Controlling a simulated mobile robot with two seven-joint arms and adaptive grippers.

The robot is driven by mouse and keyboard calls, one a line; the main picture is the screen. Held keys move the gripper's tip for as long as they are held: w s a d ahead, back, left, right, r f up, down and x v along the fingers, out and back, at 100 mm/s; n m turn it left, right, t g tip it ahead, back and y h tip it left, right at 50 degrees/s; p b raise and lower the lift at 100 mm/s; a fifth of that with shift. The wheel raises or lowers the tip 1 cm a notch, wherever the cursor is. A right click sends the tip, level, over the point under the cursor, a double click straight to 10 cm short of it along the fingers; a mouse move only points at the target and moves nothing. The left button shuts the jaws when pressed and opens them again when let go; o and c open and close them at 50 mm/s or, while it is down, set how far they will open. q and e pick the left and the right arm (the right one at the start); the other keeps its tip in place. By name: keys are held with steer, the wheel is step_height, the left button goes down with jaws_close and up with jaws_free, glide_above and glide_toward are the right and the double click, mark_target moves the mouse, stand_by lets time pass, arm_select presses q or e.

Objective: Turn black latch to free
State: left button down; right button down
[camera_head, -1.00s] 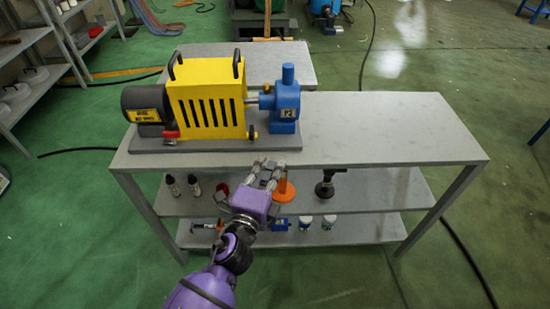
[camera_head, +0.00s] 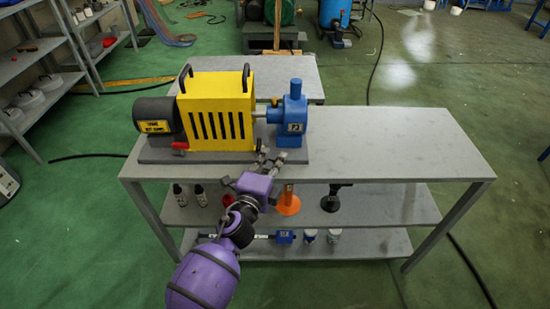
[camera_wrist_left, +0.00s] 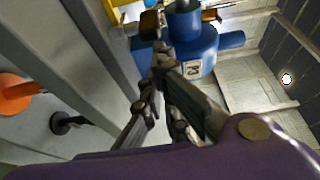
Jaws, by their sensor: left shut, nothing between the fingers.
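The yellow pump housing (camera_head: 222,105) and the blue pump head (camera_head: 291,118) stand on a dark base plate on the grey table. My left gripper (camera_head: 263,158) is shut and empty at the front edge of this base, below the gap between housing and blue head. The black latch is not clear in the head view, where my fingers cover that spot. In the left wrist view, a dark block (camera_wrist_left: 152,24), probably the latch, sits just beyond the fingertips (camera_wrist_left: 158,68). I cannot tell whether they touch. The blue head (camera_wrist_left: 190,50) is right beside it.
A red handle (camera_head: 180,146) sits at the base's left front. The table top (camera_head: 400,145) is clear on the right. An orange cone-shaped item (camera_head: 288,202), bottles and a black stand are on the shelf below.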

arm_select(q)
steer(key=shift+s+a+m+g+h+p, duration=0.2)
steer(key=shift+m+g+h, duration=0.35)
steer(key=shift+m+h, duration=0.45)
steer(key=shift+s+a+m+g+h+p, duration=0.1)
steer(key=shift+a+m+g+h+p, duration=0.15)
steer(key=shift+m+g+h, duration=0.7)
